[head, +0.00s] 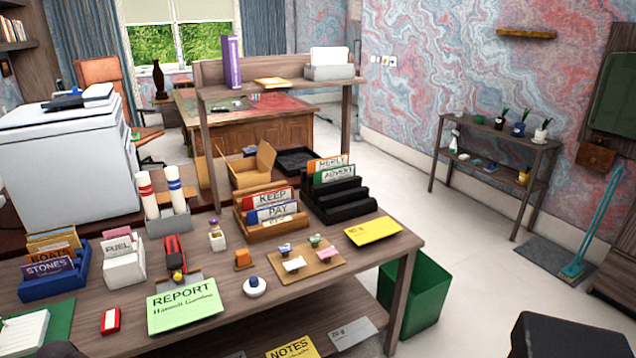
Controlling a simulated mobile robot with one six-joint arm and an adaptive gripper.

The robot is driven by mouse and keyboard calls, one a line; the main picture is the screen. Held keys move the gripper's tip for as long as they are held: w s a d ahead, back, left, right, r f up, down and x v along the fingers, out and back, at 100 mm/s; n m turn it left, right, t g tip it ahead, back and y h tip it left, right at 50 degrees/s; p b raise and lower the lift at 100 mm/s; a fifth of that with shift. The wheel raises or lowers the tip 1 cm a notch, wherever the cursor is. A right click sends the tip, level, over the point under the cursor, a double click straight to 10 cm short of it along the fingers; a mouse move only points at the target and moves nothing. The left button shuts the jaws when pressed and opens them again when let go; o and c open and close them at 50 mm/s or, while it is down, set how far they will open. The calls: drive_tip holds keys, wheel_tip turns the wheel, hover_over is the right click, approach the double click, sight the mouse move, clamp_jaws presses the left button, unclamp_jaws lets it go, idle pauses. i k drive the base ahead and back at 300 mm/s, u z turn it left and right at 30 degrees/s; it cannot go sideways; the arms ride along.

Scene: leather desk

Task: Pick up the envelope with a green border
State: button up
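I cannot make out an envelope with a green border in the head view. A yellow flat piece marked like a weight (373,230) lies at the right end of the desk (400,246). A grey-white flat piece marked "20 g" (352,332) lies on the lower shelf. A black stepped sorter (345,205) holds cards reading "REPLY" and a green-edged "ADVERT" (338,174). A wooden sorter (272,226) holds cards reading "KEEP" and "PAY".
A green "REPORT" clipboard (184,305), small stamps on a wooden board (306,262), a red stapler (174,252) and several card holders crowd the desk. A green bin (432,300) stands at its right end.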

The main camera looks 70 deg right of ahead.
sight(337, 173)
drive_tip(key=u, duration=0.2)
drive_tip(key=k, duration=1.6)
drive_tip(key=z, duration=1.75)
drive_tip(key=i, duration=0.6)
drive_tip(key=u, duration=0.25)
